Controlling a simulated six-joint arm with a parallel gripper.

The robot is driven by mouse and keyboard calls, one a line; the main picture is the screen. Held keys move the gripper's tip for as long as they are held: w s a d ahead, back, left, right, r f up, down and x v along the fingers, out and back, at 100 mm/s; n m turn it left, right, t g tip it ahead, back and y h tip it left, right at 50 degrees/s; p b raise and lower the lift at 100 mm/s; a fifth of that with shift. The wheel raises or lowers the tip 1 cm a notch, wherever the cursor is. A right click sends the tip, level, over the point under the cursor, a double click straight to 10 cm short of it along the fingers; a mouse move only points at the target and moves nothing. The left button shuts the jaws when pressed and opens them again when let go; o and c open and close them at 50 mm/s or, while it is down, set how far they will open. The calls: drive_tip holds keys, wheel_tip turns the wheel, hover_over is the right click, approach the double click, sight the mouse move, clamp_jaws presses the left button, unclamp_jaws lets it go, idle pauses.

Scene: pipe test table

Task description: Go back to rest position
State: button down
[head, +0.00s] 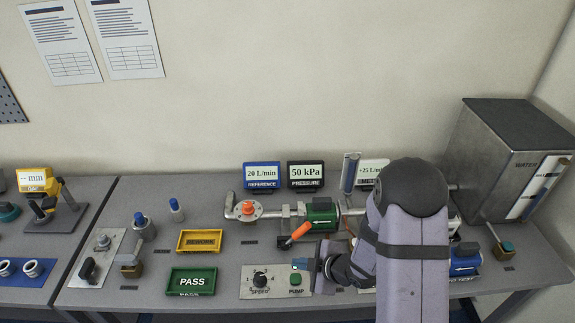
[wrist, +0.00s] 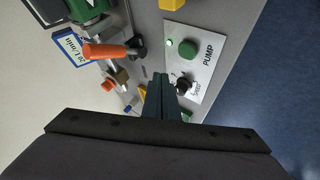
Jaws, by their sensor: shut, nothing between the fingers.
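My gripper (head: 301,264) is shut and empty. In the head view its dark teal fingertips appear just above the green PUMP button (head: 295,280), pointing left. In the wrist view my fingers (wrist: 161,84) are closed together, beside the black speed knob (wrist: 183,87), with the PUMP button (wrist: 188,47) farther up. I cannot tell the exact height over the panel. My arm hides part of the pipe line's right side in the head view.
The orange-handled valve lever (head: 300,231) is close behind my gripper. The green PASS tray (head: 191,281) and yellow REWORK tray (head: 200,240) lie to the left. A metal water tank (head: 500,150) stands at right. Displays (head: 306,175) stand behind the pipes. Space above the table is open.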

drive_tip(key=s+d+r+m+g+h+b, duration=0.1)
drive_tip(key=s+d+r+m+h, duration=0.15)
drive_tip(key=d+m, duration=0.2)
drive_tip(key=s+d+r+m+g+h, duration=0.1)
drive_tip(key=s+d+r+m+h, duration=0.1)
drive_tip(key=d+m+h, duration=0.3)
drive_tip(key=s+r+m+g, duration=0.2)
drive_tip(key=s+m, duration=0.2)
drive_tip(key=s, duration=0.3)
drive_tip(key=s+r+m+g+y, duration=0.1)
drive_tip(key=s+r+m+g, duration=0.2)
drive_tip(key=s, duration=0.5)
drive_tip(key=shift+a+m+b, duration=0.25)
drive_tip(key=shift+m+b, duration=0.1)
drive_tip(key=shift+b, duration=0.1)
